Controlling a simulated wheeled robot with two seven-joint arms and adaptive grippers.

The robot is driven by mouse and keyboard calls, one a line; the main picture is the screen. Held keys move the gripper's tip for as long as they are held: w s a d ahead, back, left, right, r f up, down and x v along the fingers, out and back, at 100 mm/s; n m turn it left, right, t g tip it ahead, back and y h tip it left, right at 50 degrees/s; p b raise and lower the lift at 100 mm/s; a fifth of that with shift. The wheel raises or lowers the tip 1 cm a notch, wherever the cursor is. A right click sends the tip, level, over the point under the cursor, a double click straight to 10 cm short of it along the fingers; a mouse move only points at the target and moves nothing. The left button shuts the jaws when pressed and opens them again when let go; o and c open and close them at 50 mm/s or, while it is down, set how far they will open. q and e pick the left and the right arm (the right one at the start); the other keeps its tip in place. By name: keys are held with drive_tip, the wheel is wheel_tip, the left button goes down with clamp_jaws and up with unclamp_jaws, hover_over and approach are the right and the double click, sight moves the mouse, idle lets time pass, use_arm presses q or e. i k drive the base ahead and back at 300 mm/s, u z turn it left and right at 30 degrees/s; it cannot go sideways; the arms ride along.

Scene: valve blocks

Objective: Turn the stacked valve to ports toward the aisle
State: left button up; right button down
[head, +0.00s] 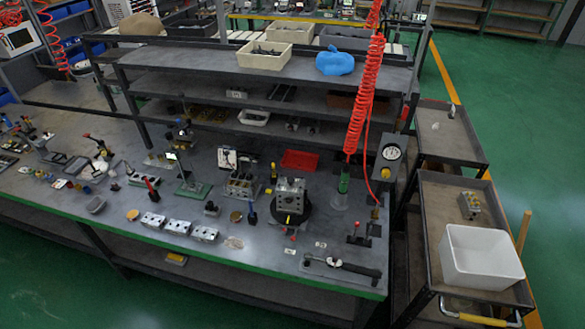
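A metal valve block (290,193) with several round ports stands upright on a black round base (305,213) on the grey workbench, right of its middle. It looks like blocks stacked on each other, with a yellow mark low on the front. Ports show on its top and front; its far sides are hidden. A wider block with ports (240,186) stands to its left. Neither of my grippers is in the head view.
Several small silver blocks (178,226) lie along the front of the bench. A red tray (299,160) is behind the valve. A red coiled hose (363,95) hangs to its right. A cart at right holds a white bin (480,258) and another valve block (469,205).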

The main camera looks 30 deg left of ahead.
sight(290, 206)
drive_tip(key=u, duration=0.25)
drive_tip(key=i, duration=0.6)
drive_tip(key=u, duration=0.55)
